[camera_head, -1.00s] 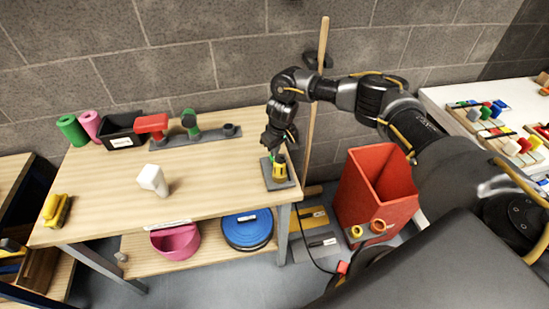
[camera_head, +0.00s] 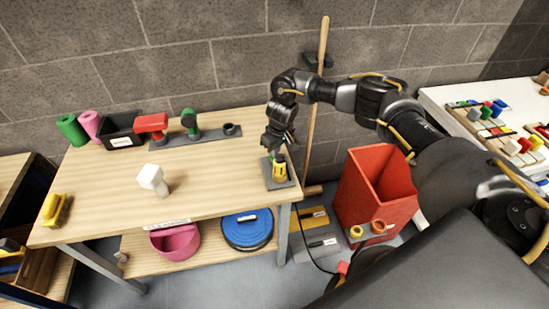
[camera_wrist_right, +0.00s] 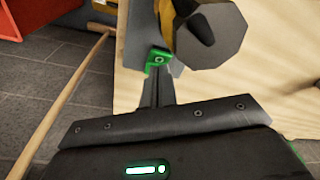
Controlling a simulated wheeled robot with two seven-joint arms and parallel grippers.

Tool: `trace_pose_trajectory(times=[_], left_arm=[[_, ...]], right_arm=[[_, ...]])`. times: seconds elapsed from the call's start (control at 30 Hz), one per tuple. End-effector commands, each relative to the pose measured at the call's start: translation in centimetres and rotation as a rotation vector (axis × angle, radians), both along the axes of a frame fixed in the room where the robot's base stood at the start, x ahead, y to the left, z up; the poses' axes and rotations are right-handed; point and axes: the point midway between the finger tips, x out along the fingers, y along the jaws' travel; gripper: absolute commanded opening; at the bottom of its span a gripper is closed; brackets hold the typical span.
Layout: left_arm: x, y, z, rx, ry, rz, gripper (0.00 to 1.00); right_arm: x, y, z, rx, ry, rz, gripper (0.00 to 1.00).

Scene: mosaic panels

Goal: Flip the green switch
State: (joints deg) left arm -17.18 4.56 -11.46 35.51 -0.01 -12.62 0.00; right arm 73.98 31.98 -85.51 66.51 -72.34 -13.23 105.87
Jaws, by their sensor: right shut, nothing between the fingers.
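A small grey plate (camera_head: 291,183) with a yellow unit (camera_head: 279,173) sits at the right end of the wooden table. A small green part (camera_head: 280,158), which looks like the switch, shows at the top of the yellow unit, partly hidden by my gripper. In the wrist view the green part (camera_wrist_right: 158,59) is right at my fingertips, beside a yellow body with a dark, many-sided end (camera_wrist_right: 215,35). My right gripper (camera_head: 274,150) is shut and empty, pointing down at the unit. I cannot tell whether it touches the green part. My left gripper is not in view.
The wooden table (camera_head: 100,205) also holds a white block-headed item (camera_head: 151,177), a grey rack (camera_head: 210,135) with red and green items, and a black bin (camera_head: 120,130). A wooden pole (camera_head: 318,90) and a red bin (camera_head: 372,195) stand right of the table.

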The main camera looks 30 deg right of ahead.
Motion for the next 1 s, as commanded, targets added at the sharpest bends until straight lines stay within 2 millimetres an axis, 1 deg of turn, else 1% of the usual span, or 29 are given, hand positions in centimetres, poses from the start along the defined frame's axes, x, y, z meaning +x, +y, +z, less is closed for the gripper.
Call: trace_pose_trajectory(times=[1.0], left_arm=[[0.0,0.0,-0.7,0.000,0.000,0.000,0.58]], right_arm=[[0.0,0.0,-1.6,0.000,0.000,-0.001,0.00]])
